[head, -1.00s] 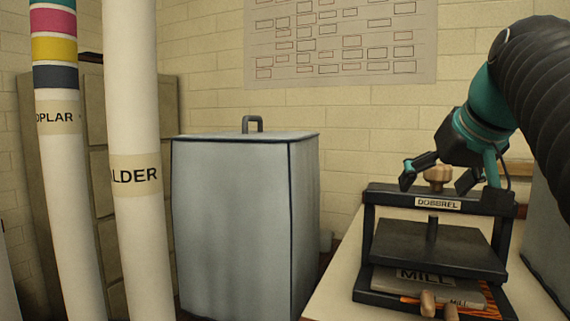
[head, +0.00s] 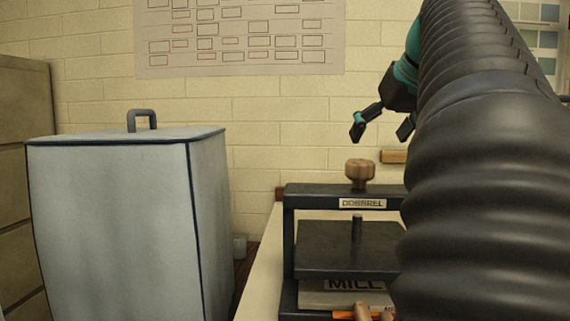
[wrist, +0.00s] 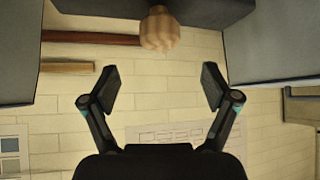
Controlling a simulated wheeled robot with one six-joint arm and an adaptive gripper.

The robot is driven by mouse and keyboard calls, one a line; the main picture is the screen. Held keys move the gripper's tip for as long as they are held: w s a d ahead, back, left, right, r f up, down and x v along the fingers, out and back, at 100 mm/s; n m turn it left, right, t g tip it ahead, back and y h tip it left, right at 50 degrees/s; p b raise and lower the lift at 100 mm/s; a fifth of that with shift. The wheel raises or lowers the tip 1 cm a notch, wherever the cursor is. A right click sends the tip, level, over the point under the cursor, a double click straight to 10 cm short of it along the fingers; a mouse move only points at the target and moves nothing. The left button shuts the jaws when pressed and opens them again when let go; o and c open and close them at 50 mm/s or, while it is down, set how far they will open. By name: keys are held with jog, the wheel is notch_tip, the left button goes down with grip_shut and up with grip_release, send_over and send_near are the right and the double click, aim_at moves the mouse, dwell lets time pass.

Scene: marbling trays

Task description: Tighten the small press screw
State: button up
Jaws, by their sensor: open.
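The wrist view shows my gripper (wrist: 155,88) open and empty. My arm hides the press's right side.
A grey covered box (head: 120,220) with a top handle stands left of the press table (head: 262,270). A board marked MILL (head: 325,298) lies under the plate. A wall chart (head: 240,35) hangs behind. A wooden bar (head: 394,156) lies behind the press.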

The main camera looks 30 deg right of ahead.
aim_at(363, 161)
jog(key=x, duration=1)
jog(key=shift+f, duration=0.1)
jog(key=shift+c, duration=0.3)
jog(key=c, duration=1.1)
